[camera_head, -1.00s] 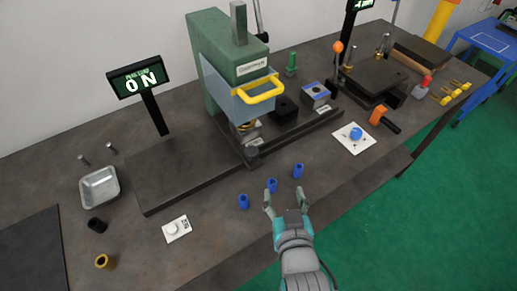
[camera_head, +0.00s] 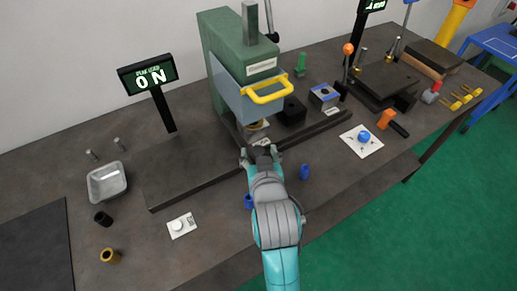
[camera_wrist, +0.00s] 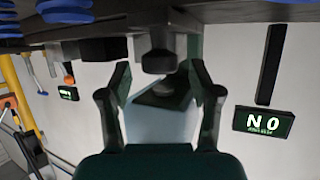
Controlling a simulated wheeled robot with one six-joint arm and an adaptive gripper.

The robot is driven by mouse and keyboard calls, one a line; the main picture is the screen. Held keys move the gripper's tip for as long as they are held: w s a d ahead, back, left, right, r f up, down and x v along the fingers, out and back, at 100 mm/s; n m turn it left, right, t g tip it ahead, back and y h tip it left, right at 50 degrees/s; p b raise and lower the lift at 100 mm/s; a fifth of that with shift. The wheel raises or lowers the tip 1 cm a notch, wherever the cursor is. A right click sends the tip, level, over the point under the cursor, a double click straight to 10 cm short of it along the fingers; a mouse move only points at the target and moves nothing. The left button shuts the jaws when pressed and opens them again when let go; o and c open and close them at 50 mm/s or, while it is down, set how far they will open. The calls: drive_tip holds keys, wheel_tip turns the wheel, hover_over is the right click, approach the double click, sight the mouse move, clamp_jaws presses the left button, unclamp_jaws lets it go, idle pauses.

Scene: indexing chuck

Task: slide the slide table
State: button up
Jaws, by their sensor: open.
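The slide table seems to be the dark flat assembly under the green press (camera_head: 222,65); a low dark plate (camera_head: 190,172) extends to its left, and a rail (camera_head: 325,125) runs to its right. I cannot tell which part slides. My gripper (camera_head: 261,156) is open at the front edge of this assembly, below the press. In the wrist view, which is upside down, a dark knob (camera_wrist: 158,60) is between or just beyond the open fingers (camera_wrist: 160,85). Contact is not clear. My gripper hides the knob's surroundings in the head view.
A black block (camera_head: 291,110) and a grey-blue block (camera_head: 323,95) stand by the rail. Blue cylinders (camera_head: 304,171) stand close to my gripper's right and below it. A yellow handle (camera_head: 268,92) is on the press guard. A sign (camera_head: 148,74) reads ON.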

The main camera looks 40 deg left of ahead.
drive_tip(key=shift+x, duration=1.05)
